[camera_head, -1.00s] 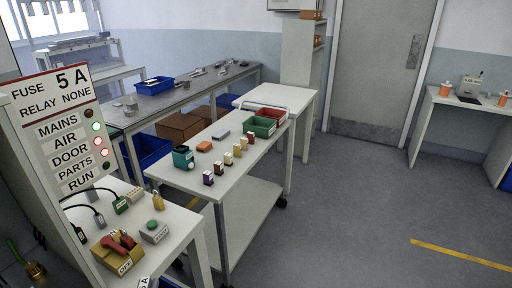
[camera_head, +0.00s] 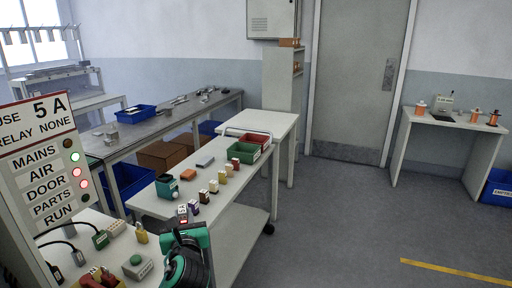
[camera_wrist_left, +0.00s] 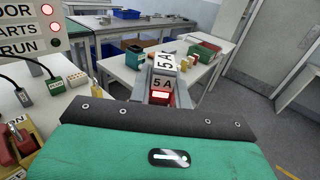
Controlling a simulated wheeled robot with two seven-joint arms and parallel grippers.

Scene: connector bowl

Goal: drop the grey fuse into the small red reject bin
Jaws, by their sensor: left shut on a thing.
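My left gripper (camera_head: 185,222) has come in at the bottom of the head view, over the near end of the trolley. It is shut on a small block, the fuse (camera_head: 182,210), with white "5 A" labels and a red patch. In the left wrist view the fuse (camera_wrist_left: 162,79) sits upright between the fingers, with grey on its sides. The red bin (camera_head: 262,137) stands at the trolley's far end, behind a green bin (camera_head: 243,152), well away from the fuse. My right gripper is not in view.
Several small coloured blocks (camera_head: 213,187) stand in a row on the trolley (camera_head: 158,206), beside a teal device (camera_head: 167,187). The sign board (camera_head: 45,165) and a bench with a green button box (camera_head: 137,264) are at the left. Open floor lies at the right.

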